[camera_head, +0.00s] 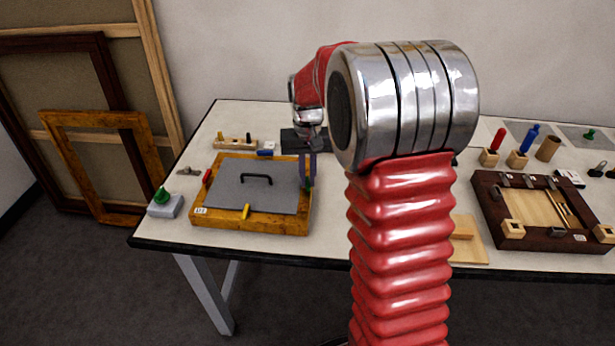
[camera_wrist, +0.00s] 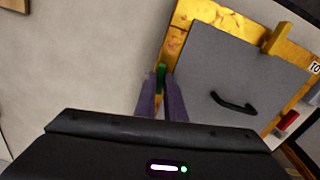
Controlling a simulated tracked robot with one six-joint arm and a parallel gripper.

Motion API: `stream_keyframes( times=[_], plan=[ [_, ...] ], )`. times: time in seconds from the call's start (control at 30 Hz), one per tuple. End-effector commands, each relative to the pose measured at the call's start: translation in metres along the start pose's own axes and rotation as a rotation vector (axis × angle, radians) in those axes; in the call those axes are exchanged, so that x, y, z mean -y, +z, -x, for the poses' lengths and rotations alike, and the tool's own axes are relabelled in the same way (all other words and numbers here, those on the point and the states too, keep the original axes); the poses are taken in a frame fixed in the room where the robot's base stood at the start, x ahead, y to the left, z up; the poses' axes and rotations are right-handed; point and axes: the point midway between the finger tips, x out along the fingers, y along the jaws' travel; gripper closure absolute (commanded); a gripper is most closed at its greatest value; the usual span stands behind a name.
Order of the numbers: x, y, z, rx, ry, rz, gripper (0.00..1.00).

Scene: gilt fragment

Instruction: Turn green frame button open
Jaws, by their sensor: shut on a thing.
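A gilt frame (camera_head: 250,227) lies on the table at the left, with a grey backing board (camera_head: 245,193) that has a black handle (camera_head: 257,180). The green frame button (camera_wrist: 161,73) sits on the frame's edge; in the head view a bit of the green button (camera_head: 308,183) shows at the right side. My gripper (camera_wrist: 161,84) points down at that edge, its two purple fingers shut on the green button. My gripper (camera_head: 308,180) also shows in the head view. A yellow button (camera_wrist: 277,38) and a red button (camera_wrist: 288,121) sit on other sides of the frame.
A grey block with a green knob (camera_head: 162,196) stands left of the frame. A rack of small pegs (camera_head: 235,142) and a black block (camera_head: 293,140) are behind it. A dark wooden tray (camera_head: 490,220) is at the right.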

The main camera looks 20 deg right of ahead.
Motion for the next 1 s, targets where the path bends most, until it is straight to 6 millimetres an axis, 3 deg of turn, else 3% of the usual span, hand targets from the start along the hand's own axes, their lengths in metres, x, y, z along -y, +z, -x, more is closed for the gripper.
stream_keyframes(
  times=[0.33,0.83,0.87,1.0],
  plan=[
    [-0.0004,-0.0009,0.0009,-0.003,0.000,-0.171,1.00],
    [-0.0001,-0.0009,0.0010,-0.003,-0.001,-0.197,1.00],
    [-0.0001,-0.0009,0.0010,-0.003,-0.001,-0.197,0.90],
    [-0.0001,-0.0007,0.0007,-0.002,-0.001,-0.197,0.80]
  ],
)
